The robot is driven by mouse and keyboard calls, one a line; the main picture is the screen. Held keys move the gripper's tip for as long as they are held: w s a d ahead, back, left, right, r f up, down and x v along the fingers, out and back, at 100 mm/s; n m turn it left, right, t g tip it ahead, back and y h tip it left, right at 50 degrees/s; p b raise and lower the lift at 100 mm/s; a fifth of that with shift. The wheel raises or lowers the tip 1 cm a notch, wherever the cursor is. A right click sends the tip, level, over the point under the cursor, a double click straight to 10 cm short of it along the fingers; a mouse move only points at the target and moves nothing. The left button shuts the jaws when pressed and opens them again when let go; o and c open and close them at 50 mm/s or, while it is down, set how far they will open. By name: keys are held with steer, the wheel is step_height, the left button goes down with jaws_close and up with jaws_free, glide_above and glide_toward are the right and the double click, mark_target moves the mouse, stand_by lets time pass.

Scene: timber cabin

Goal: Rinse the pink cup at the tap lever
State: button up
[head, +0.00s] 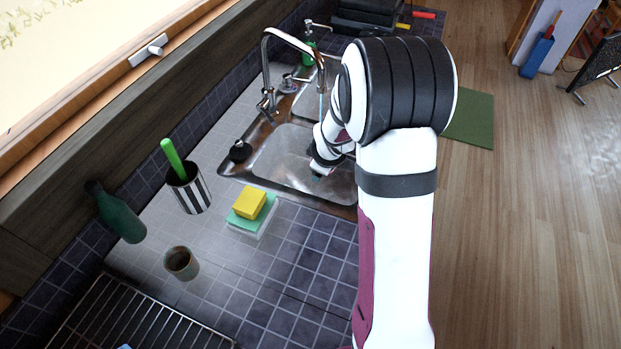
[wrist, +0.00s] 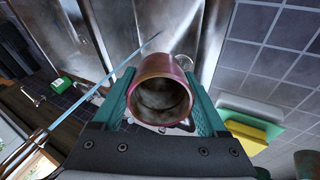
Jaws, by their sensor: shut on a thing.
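The pink cup (wrist: 162,88) is between the two teal fingers of my gripper (wrist: 160,76) in the wrist view. My gripper is shut on it. The cup's open mouth faces the wrist camera, and its inside looks brownish. In the head view my arm hides the cup; the gripper is low over the sink basin (head: 275,163). The chrome tap (head: 283,35) arches over the sink, with its lever (head: 266,104) at its base. A thin bluish stream (head: 320,101) falls from the spout; it also shows in the wrist view (wrist: 85,97), left of the cup.
A yellow sponge (head: 249,202) lies on a green one (head: 240,220) in front of the sink. A striped tumbler (head: 190,191) with a green-handled brush, a green bottle (head: 121,217), a brown cup (head: 181,263) and a wire rack (head: 130,318) stand left.

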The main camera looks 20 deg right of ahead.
steer(key=w+d+f, duration=0.1)
steer(key=w+d, duration=0.1)
steer(key=w, duration=0.4)
steer(key=w+d+f, duration=0.1)
steer(key=w+d, duration=0.1)
steer(key=w, duration=0.4)
steer(key=shift+w+f, duration=0.3)
steer(key=shift+f, duration=0.05)
steer(key=shift+d, duration=0.1)
steer(key=shift+s+d, duration=0.2)
steer(key=shift+d, duration=0.25)
steer(key=shift+w+a, duration=0.2)
steer(key=shift+a, duration=0.35)
steer(key=shift+s+d, duration=0.2)
steer(key=shift+d, duration=0.4)
